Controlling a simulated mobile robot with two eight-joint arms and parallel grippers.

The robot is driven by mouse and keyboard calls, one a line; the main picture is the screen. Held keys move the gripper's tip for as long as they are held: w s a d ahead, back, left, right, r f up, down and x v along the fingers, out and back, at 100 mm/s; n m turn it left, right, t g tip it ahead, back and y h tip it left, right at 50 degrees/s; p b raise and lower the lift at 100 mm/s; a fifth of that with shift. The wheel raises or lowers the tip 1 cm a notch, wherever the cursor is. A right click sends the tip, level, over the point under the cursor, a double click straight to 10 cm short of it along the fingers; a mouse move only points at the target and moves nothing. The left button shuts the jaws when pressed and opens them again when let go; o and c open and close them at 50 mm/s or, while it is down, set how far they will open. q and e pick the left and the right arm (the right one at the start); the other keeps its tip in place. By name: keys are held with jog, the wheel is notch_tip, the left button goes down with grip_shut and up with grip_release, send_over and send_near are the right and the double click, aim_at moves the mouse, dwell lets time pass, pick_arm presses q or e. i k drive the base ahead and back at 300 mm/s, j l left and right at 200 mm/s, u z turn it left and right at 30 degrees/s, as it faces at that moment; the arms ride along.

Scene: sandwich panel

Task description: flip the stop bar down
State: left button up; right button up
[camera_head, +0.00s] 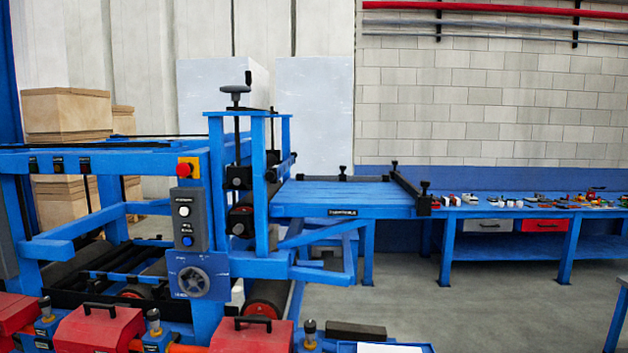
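A blue machine (235,180) with rollers stands left of the middle, with a flat blue slatted table (335,192) on its right side. A dark bar (407,184) runs along the right end of this table, with black knobs (424,187) near its ends. It looks like the stop bar, standing at about the level of the table top or slightly above; its exact tilt is too small to tell. Neither of my grippers is in view, and nothing touches the bar.
A blue workbench (485,211) with small tools runs along the brick wall behind. Grey floor is open at the right.

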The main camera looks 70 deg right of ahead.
aim_at(273, 175)
jog(key=z, duration=1.75)
